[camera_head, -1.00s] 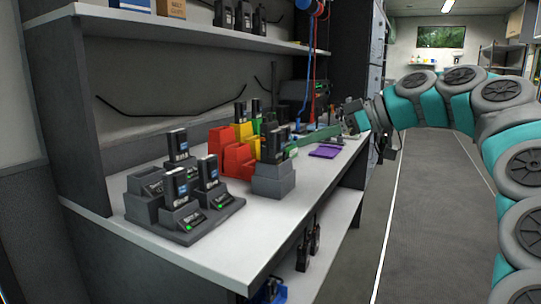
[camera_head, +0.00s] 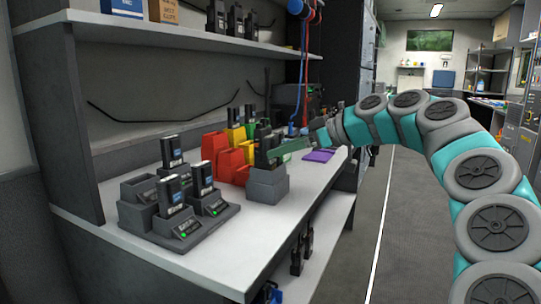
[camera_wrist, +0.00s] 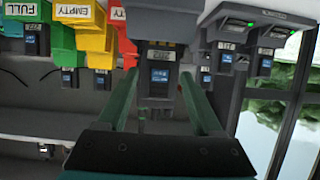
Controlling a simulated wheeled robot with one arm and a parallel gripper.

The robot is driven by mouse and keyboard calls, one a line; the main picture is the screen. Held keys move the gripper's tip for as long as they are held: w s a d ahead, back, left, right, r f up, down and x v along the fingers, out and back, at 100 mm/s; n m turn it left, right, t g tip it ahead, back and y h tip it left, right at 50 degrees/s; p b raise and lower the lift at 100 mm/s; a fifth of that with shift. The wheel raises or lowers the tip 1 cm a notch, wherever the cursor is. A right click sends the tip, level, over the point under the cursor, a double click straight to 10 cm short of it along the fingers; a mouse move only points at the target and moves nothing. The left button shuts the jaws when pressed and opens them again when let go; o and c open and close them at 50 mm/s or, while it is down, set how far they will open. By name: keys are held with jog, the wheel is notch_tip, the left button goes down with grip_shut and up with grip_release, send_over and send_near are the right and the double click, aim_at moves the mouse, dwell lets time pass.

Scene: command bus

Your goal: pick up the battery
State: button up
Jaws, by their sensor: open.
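A dark battery (camera_wrist: 160,72) with a blue label stands in a single grey holder; the wrist view, which looks upside down, shows it between my fingertips. In the head view the grey holder (camera_head: 267,186) stands near the table's front edge, its battery partly hidden by my fingers. My gripper (camera_wrist: 157,82) is open, with one green finger on each side of the battery. I cannot tell whether either finger touches it. In the head view my gripper (camera_head: 290,150) reaches in from the right at the holder's top.
A grey charger (camera_head: 205,220) with several batteries stands left of the holder. Red (camera_head: 216,143), yellow and green bins stand behind, some labelled FULL or EMPTY in the wrist view. A purple pad (camera_head: 319,155) lies to the right. A shelf (camera_head: 200,38) runs above.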

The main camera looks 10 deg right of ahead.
jog(key=shift+c, duration=0.3)
jog(key=c, duration=1)
jog(key=shift+r, duration=0.1)
